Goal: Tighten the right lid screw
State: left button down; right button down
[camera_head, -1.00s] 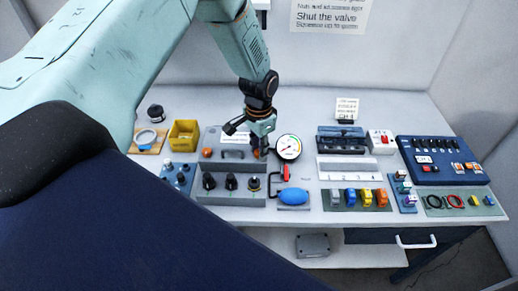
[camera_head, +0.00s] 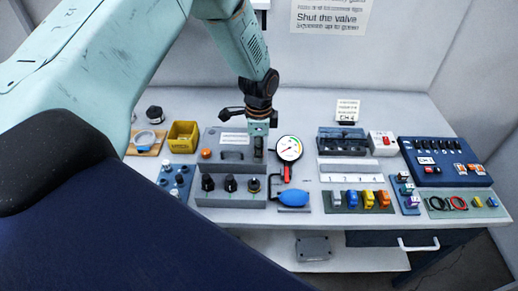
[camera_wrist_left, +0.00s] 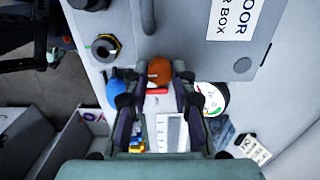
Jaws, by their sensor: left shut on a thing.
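The grey sensor box lid (camera_head: 213,139) carries a white label and a dark handle (camera_head: 232,155). An orange left lid screw (camera_head: 206,153) shows at its left side. My left gripper (camera_head: 259,153) points down at the lid's right side and hides the right lid screw in the head view. In the left wrist view the orange-brown right lid screw (camera_wrist_left: 159,68) sits between the fingertips of my left gripper (camera_wrist_left: 159,76), which are shut on it. Part of the lid (camera_wrist_left: 205,50) shows beside it. My right gripper is not in view.
A pressure gauge (camera_head: 289,148) with a red handle (camera_head: 287,173) stands close to the right of my gripper. Black knobs (camera_head: 231,184) and a blue bulb (camera_head: 294,197) are in front. A yellow bin (camera_head: 183,134) stands left. A blue panel (camera_head: 441,165) is far right.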

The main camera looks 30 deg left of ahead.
pick_arm(q)
jog(key=shift+s, duration=0.1)
dwell(0.3)
jog(key=c, duration=1.1)
grip_release()
jog(key=shift+r, duration=0.1)
notch_tip(320, 180, up, 12)
